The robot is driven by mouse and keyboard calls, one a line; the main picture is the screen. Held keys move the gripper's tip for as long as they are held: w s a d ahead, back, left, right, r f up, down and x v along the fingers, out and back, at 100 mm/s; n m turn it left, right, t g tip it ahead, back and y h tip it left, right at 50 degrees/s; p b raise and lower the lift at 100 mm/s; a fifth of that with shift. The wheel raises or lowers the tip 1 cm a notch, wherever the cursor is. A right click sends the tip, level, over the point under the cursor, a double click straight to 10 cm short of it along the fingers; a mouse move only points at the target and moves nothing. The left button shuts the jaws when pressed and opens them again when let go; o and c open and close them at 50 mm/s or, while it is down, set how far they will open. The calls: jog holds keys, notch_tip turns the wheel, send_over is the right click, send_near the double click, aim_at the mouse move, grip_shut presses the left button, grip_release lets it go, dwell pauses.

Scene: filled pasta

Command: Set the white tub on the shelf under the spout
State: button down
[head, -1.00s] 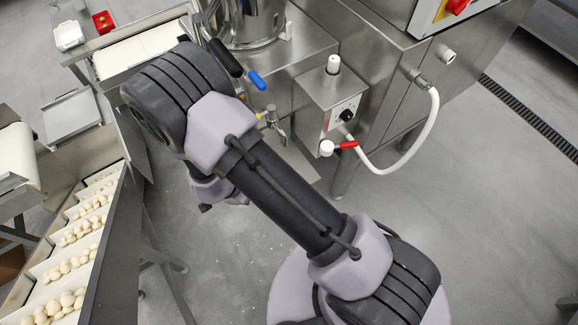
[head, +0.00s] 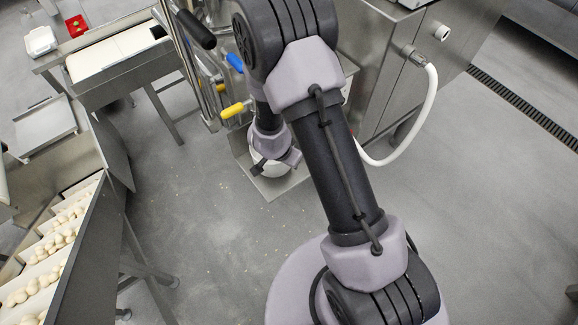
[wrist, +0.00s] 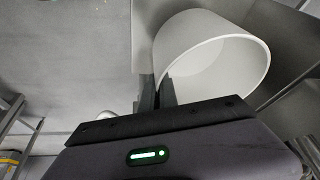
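The white tub (wrist: 212,50) is large in the wrist view, its round open mouth facing the camera; it looks empty inside. My gripper (wrist: 156,92) has its dark fingers close together at the tub's near left rim, one on each side of the wall. In the head view the tub (head: 270,165) is mostly hidden below my gripper (head: 272,160). It is over or on the grey metal shelf (head: 274,190); I cannot tell whether it touches. The spout is hidden behind my arm in the head view.
A yellow handle (head: 234,110) and a blue handle (head: 235,62) stick out from the machine just beside and above my wrist. A white hose (head: 428,105) hangs at the right. The dumpling conveyor (head: 50,250) is at the left, with open floor between.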

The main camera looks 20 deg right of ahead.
notch_tip(320, 180, down, 4)
jog(key=b, duration=0.3)
jog(key=shift+d, duration=0.1)
jog(key=shift+d+r, duration=0.1)
jog(key=shift+r, duration=0.1)
jog(key=shift+f, duration=0.15)
jog(key=c, duration=1.6)
grip_release()
jog(key=shift+c, duration=0.2)
